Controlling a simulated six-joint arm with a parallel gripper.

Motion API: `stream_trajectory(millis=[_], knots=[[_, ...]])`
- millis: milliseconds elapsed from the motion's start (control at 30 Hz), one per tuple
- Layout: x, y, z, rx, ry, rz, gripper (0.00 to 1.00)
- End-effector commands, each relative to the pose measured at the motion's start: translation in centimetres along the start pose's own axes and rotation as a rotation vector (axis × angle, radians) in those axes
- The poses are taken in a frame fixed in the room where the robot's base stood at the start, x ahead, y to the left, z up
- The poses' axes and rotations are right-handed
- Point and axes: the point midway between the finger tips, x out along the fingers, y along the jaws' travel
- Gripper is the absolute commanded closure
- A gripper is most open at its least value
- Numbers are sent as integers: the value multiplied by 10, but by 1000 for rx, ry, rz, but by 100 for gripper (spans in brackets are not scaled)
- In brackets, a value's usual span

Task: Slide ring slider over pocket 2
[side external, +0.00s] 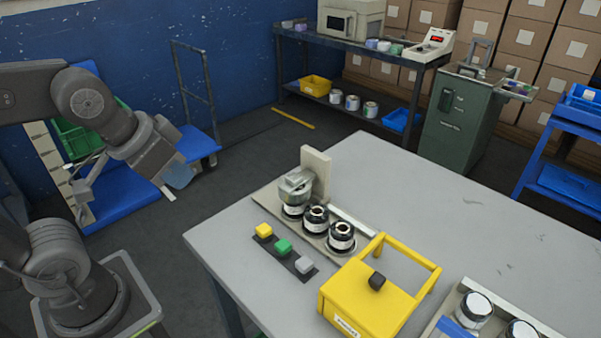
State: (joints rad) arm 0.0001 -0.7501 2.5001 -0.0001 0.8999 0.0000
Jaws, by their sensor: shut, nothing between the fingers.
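A grey metal piece, which looks like the ring slider (295,184), sits over the leftmost of three round black-and-white pieces in a row on a beige plate (265,199). The middle piece, probably at pocket 2 (316,218), has its top uncovered. The right piece (341,236) is also uncovered. A cream upright block (317,172) stands behind the slider. My gripper (168,194) is shut and empty, in the air left of the table and well apart from the slider. Its fingers show only small.
Yellow, green and grey buttons (283,247) lie in front of the plate. A yellow box with a raised frame and black knob (370,298) stands close to its right. A tray with white-topped jars (473,309) is at lower right. The table's back right (470,210) is clear.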

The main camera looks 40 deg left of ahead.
Motion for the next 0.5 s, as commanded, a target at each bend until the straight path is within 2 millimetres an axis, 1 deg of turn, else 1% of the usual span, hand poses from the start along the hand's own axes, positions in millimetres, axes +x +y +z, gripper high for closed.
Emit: stream_trajectory(millis=[400,500], knots=[[0,0,0,0,0,0,100],[-1,0,-3,-9,-2,0,90]])
